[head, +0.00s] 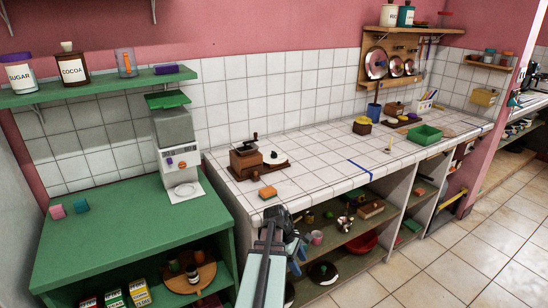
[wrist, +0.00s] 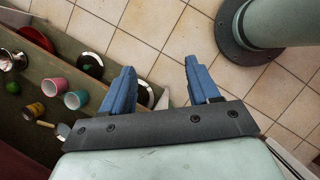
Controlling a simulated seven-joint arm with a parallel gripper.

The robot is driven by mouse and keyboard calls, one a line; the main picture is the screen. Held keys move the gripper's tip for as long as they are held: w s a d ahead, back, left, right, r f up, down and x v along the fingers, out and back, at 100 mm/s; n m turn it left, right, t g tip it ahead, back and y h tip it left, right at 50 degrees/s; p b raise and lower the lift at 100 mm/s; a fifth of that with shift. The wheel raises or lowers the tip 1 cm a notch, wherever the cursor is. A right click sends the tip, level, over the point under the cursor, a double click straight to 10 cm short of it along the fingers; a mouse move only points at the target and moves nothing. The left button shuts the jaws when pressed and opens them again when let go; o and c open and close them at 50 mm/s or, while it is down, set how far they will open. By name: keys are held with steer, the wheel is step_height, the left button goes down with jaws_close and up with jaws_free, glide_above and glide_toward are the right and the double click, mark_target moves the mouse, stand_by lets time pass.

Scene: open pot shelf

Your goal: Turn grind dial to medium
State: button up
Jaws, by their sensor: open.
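A white grinder (head: 180,168) with a grey hopper (head: 175,127) and a green lid (head: 167,100) stands at the back right of the green counter in the head view. Small purple and orange marks show on its front; the orange one (head: 182,165) may be the dial, but its setting is too small to read. My gripper (wrist: 160,82) is open and empty, its blue fingers apart over the floor in the wrist view. In the head view it is low in front of the white-tiled counter, to the right of the grinder and well away from it. The grinder is not in the wrist view.
A wooden hand mill (head: 246,161) and an orange block (head: 267,192) sit on the tiled counter (head: 320,160). A green shelf (head: 100,88) with jars hangs above the grinder. Cups (wrist: 76,99) and pans fill the open shelf below. The green counter's (head: 110,225) middle is clear.

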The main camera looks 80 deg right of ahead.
steer(key=s+d+r+m, duration=0.1)
steer(key=s+d+r, duration=0.5)
steer(key=d+r, duration=0.2)
step_height(320, 180, up, 25)
steer(key=m+t, duration=0.5)
steer(key=m, duration=0.2)
glide_above(274, 152)
steer(key=shift+h, duration=0.3)
step_height(274, 152, down, 13)
steer(key=shift+d+f, duration=0.15)
steer(key=shift+f, duration=0.05)
steer(key=c, duration=1)
